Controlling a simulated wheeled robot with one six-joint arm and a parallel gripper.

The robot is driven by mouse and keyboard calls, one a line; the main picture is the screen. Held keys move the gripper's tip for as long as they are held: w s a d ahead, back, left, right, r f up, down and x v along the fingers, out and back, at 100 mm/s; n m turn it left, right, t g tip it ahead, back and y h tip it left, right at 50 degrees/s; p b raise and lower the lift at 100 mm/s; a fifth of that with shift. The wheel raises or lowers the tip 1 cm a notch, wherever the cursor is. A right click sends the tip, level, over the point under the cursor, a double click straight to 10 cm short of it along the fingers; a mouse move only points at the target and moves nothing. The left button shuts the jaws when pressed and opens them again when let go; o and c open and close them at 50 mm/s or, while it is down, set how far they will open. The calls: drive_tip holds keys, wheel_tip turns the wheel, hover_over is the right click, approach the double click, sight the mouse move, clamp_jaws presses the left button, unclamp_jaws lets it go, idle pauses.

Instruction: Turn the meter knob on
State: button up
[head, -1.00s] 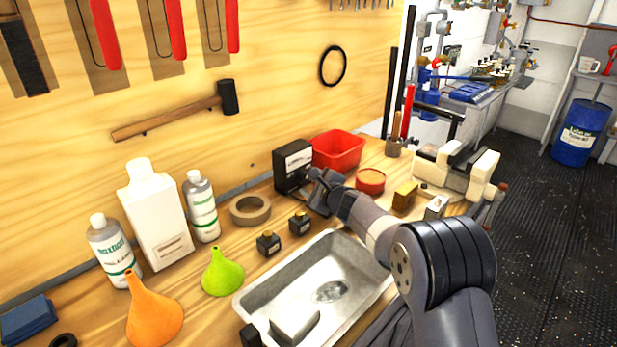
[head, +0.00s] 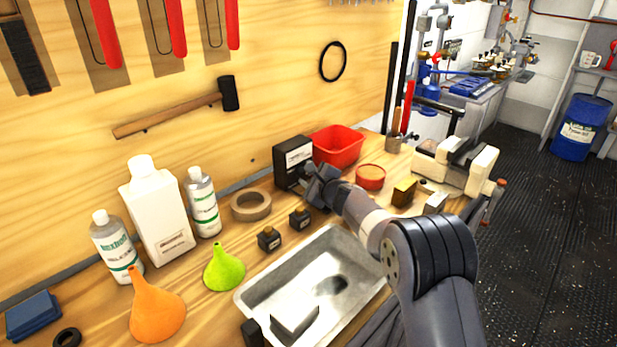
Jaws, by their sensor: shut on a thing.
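The meter (head: 292,156) is a black box with a white dial face, standing at the back of the wooden workbench against the plywood wall. My gripper (head: 309,176) is at the lower front of the meter, at its right side. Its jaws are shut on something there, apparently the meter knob. The knob itself is hidden by the gripper, so its angle cannot be told.
A red bin (head: 338,147) stands right of the meter, with a round red tin (head: 370,177) in front. Two small dark bottles (head: 269,239) and a tape roll (head: 251,205) lie left. A metal tray (head: 262,293) is below my arm. A vise (head: 455,168) stands right.

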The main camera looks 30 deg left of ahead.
drive_tip(key=shift+c, duration=1.2)
drive_tip(key=shift+r+p, duration=0.15)
drive_tip(key=shift+p, duration=0.35)
drive_tip(key=shift+r+m+p, duration=0.15)
drive_tip(key=shift+m+p, duration=0.25)
drive_tip(key=shift+p, duration=0.75)
drive_tip(key=m+g+p, duration=0.1)
drive_tip(key=p, duration=0.2)
drive_tip(key=shift+w, duration=0.1)
drive_tip(key=shift+p, duration=0.3)
drive_tip(key=shift+f, duration=0.25)
